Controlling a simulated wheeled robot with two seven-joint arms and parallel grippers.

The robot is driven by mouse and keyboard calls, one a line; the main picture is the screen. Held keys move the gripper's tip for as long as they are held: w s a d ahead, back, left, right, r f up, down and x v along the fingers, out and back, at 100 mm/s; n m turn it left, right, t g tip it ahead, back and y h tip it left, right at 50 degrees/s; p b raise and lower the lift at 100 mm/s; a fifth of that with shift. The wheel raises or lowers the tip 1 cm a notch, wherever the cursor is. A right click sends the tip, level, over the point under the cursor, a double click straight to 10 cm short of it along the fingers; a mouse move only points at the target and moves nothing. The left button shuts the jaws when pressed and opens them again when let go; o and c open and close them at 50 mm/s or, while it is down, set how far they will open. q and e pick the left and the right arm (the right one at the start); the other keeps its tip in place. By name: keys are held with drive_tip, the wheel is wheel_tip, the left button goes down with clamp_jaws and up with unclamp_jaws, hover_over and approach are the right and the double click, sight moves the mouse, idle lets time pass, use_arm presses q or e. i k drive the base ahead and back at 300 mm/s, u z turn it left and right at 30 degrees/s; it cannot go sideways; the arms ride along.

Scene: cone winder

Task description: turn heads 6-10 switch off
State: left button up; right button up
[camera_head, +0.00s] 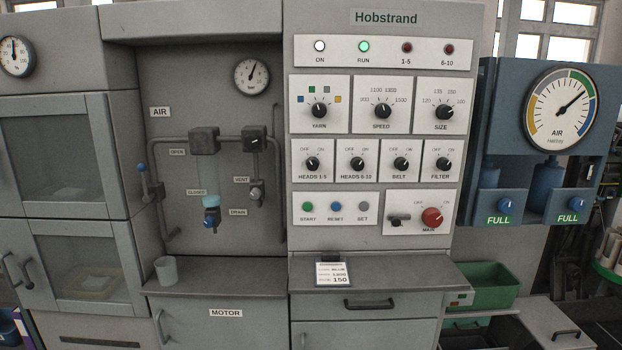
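The heads 6-10 switch (357,163) is a black rotary knob on a white plate of the Hobstrand panel, in the row under the three larger dials. OFF is printed at its upper left and ON at its upper right. Its pointer is too small to read surely. The red 6-10 lamp (449,49) at the top right of the panel looks dark. Neither of my grippers is in view, and nothing covers the switch.
Similar knobs sit close by: heads 1-5 (312,163) to the left, belt (400,163) and filter (443,163) to the right. The red main switch (432,217) is lower right. A ledge (400,277) with a card (332,274) juts out below. The space before the panel is clear.

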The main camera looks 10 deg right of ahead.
sight(358, 165)
drive_tip(key=k, duration=0.45)
drive_tip(key=u, duration=1.35)
drive_tip(key=i, duration=1.1)
drive_tip(key=z, duration=0.9)
drive_tip(key=i, duration=0.8)
drive_tip(key=z, duration=0.8)
